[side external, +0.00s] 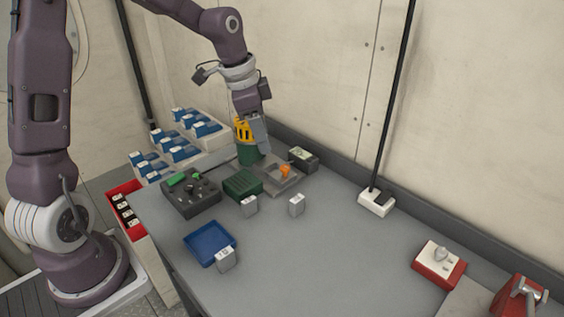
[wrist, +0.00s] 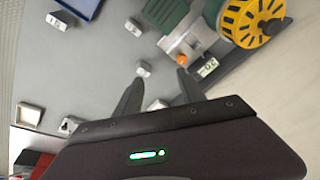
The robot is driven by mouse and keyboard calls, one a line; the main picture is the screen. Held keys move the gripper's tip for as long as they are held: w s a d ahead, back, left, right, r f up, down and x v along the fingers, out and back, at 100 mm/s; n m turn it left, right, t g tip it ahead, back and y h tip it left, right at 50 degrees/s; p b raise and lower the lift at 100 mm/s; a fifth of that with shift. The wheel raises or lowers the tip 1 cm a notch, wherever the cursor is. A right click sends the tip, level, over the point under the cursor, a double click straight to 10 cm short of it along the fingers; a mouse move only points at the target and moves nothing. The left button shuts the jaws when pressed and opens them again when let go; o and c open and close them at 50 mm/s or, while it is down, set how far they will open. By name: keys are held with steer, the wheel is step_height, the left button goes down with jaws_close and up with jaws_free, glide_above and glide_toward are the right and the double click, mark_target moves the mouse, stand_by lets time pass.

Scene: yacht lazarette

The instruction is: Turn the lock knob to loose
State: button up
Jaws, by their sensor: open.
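A small orange knob (side external: 285,171) sits on a grey metal plate (side external: 268,188) toward the back of the bench. The orange knob also shows in the wrist view (wrist: 182,59), just beyond the fingertips. Any lock markings are too small to read, so I cannot tell its setting. My gripper (side external: 264,152) hangs near the back of the plate, pointing down. In the wrist view my gripper (wrist: 158,83) is open with nothing between its fingers. The knob lies ahead of the right finger, apart from it. A green and yellow reel (wrist: 250,20) stands close to the plate.
A dark box with a label (side external: 303,158) stands right of the plate. A green ribbed block (side external: 243,184) and dark tray (side external: 191,197) lie left. Small grey tags (side external: 297,206) and a blue tray (side external: 210,243) are in front. A red box with white knob (side external: 440,262) is far right.

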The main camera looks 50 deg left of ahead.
steer(key=m+h, duration=0.1)
steer(key=h, duration=0.1)
glide_toward(284, 167)
steer(key=shift+t, duration=0.3)
steer(key=x, duration=0.8)
steer(key=shift+s+f, duration=0.1)
steer(key=shift+f, duration=0.1)
steer(key=shift+c, duration=0.2)
jaws_close()
